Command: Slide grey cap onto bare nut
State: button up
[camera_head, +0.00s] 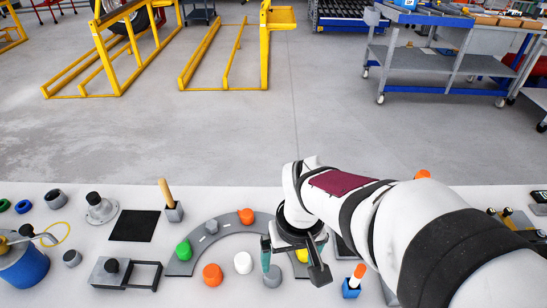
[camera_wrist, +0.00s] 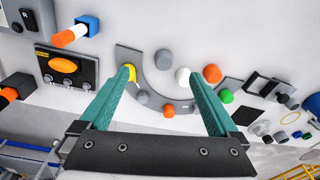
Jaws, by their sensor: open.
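A loose grey cap (camera_head: 272,276) stands on the table inside the curve of a dark grey arched plate; in the wrist view it (camera_wrist: 163,59) lies beyond and between my fingertips. I cannot tell which is the bare nut. My gripper (camera_head: 293,268), also in the wrist view (camera_wrist: 160,75), is open and empty, hiding part of the plate.
A loose white cap (camera_head: 243,262) and orange cap (camera_head: 212,275) stand beside the grey cap. A black square mat (camera_head: 135,226), a wooden-handled tool in a holder (camera_head: 172,200) and a black frame fixture (camera_head: 140,275) are left. An orange-and-white piece in a blue holder (camera_head: 353,282) is right.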

aim_at(273, 272)
jog(key=w+a+f, duration=0.1)
jog(key=f, duration=0.5)
jog(key=w+a+f+n, duration=0.1)
jog(key=w+f, duration=0.1)
jog(key=f, duration=0.4)
jog(key=w+a+f+n, duration=0.1)
jog(key=w+f, duration=0.1)
jog(key=f, duration=0.4)
jog(key=shift+w+a, duration=0.15)
jog(key=shift+w, duration=0.05)
jog(key=shift+t, duration=0.3)
jog(key=c, duration=1.4)
notch_tip(273, 272, up, 4)
jog(key=shift+r, duration=0.2)
jog(key=shift+c, duration=0.2)
jog(key=s+d+r, duration=0.2)
jog(key=d+r, duration=0.4)
jog(key=d, duration=0.5)
jog(key=shift+s+d+r, duration=0.2)
jog(key=shift+s+r, duration=0.15)
jog(key=shift+s, duration=0.05)
jog(key=o, duration=0.7)
grip_shut()
